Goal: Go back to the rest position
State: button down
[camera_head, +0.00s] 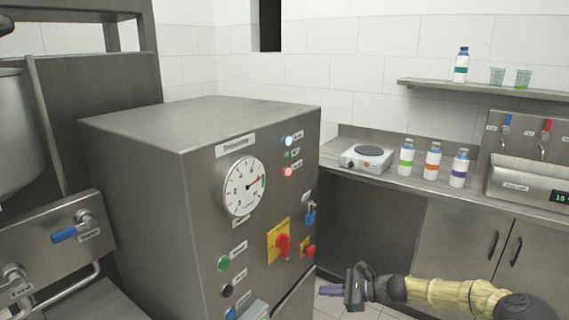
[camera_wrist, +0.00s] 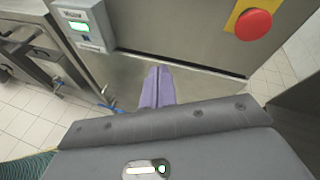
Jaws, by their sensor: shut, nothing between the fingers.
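My gripper (camera_head: 333,289) is low in the head view, to the right of the steel control cabinet (camera_head: 150,190). Its purple fingers are closed together with nothing between them. In the wrist view the closed gripper (camera_wrist: 158,72) points toward the base of the cabinet front (camera_wrist: 180,25) and the floor. It appears apart from the cabinet. My arm reaches in from the lower right of the head view.
The cabinet carries a gauge (camera_head: 245,187), a red rotary switch (camera_head: 283,245) and a red button (camera_wrist: 254,24). On the right counter stand a hot plate (camera_head: 367,157) and three bottles (camera_head: 432,160). A shelf (camera_head: 480,89) hangs above. Tiled floor (camera_wrist: 25,115) is open at left in the wrist view.

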jog(key=s+a+f+n+g+h, duration=0.1)
jog(key=s+a+n+g+h, duration=0.15)
jog(key=s+n, duration=0.3)
jog(key=s+a+f+n+g+h, duration=0.1)
jog(key=s+a+n+g+h, duration=0.2)
jog(key=s, duration=0.4)
jog(key=s+d+r+n+t+h, duration=0.25)
jog(key=s+r+n+h, duration=0.2)
jog(key=s, duration=0.35)
jog(key=s+d+r+n+t+h, duration=0.1)
jog(key=s+d+r+n+h, duration=0.25)
jog(key=s+r+n, duration=0.4)
notch_tip(320, 180, up, 13)
jog(key=s+m+p, duration=0.1)
jog(key=p, duration=1.3)
jog(key=shift+d+f, duration=0.2)
jog(key=shift+d, duration=0.1)
jog(key=shift+m, duration=0.25)
jog(key=shift+w, duration=0.1)
